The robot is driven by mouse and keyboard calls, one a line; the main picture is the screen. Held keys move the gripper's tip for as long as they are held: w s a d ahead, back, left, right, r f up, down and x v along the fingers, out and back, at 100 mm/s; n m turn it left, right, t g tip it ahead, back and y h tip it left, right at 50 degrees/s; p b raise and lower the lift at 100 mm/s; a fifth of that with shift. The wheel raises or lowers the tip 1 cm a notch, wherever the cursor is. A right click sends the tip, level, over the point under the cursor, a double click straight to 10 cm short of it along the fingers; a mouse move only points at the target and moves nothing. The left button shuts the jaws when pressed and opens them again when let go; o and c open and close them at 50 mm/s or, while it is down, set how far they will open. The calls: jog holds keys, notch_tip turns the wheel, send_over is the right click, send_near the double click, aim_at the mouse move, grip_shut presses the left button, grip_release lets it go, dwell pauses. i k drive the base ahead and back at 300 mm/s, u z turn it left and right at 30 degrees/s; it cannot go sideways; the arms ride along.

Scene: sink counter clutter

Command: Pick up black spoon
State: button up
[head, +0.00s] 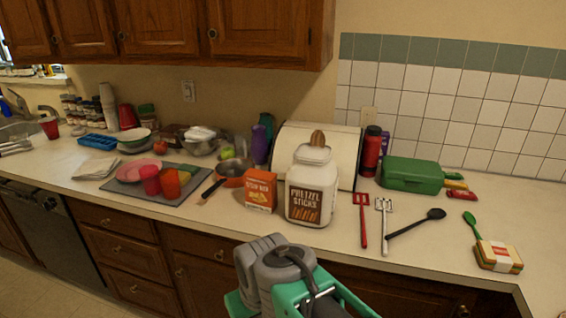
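The black spoon (436,214) lies flat on the right part of the counter in the head view. Its round bowl points right and away, and its long handle runs down-left towards a silver slotted turner (384,235). The handle's end lies close beside that turner; I cannot tell if they touch. Nothing covers the spoon. Grey and teal parts of my own arm show at the bottom middle, in front of the counter and left of the spoon. I see no gripper fingers.
A red slotted turner (363,228) lies left of the silver one. A pretzel jar (312,190) stands farther left. A green toolbox-like case (410,174) is behind the spoon. A green spoon (471,220) and a sandwich (498,256) lie to the right. Counter around the spoon's bowl is clear.

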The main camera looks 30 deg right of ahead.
aim_at(437, 213)
jog(key=z, duration=1.15)
jog(key=i, duration=0.45)
jog(key=u, duration=0.75)
